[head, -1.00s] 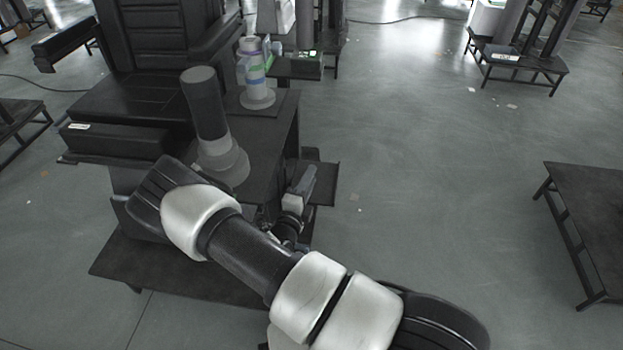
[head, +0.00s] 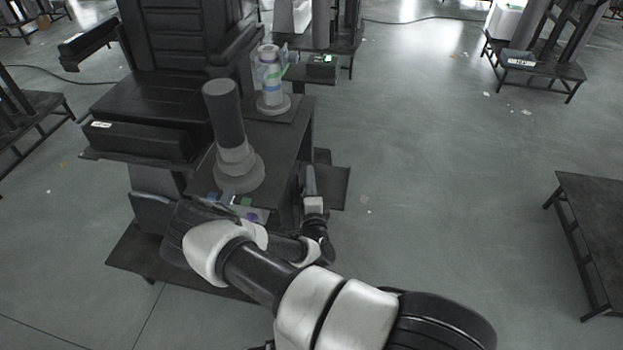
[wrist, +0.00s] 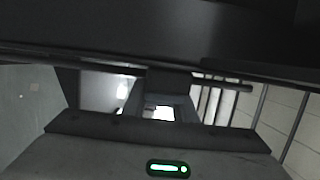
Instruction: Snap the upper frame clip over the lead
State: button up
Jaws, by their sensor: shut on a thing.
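My gripper (head: 311,190) is beside the right side of the dark bench (head: 283,150), below its top, pointing away from me. In the wrist view its pale body with a green light fills the bottom. A dark part (wrist: 168,82) shows in the middle, at the gripper, and the jaws are shut on it. I cannot tell whether this is the upper frame clip. A thin dark rod (wrist: 228,83) runs across just right of it; I cannot tell whether it is the lead. No clip or lead can be made out in the head view.
A low dark table (head: 595,225) stands at right. The floor between is clear.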

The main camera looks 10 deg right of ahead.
jog(key=o, duration=1)
jog(key=shift+o, duration=0.2)
jog(key=s+a+p, duration=0.1)
jog(key=s+a, duration=0.1)
jog(key=s, duration=1.5)
jog(key=shift+s, duration=0.15)
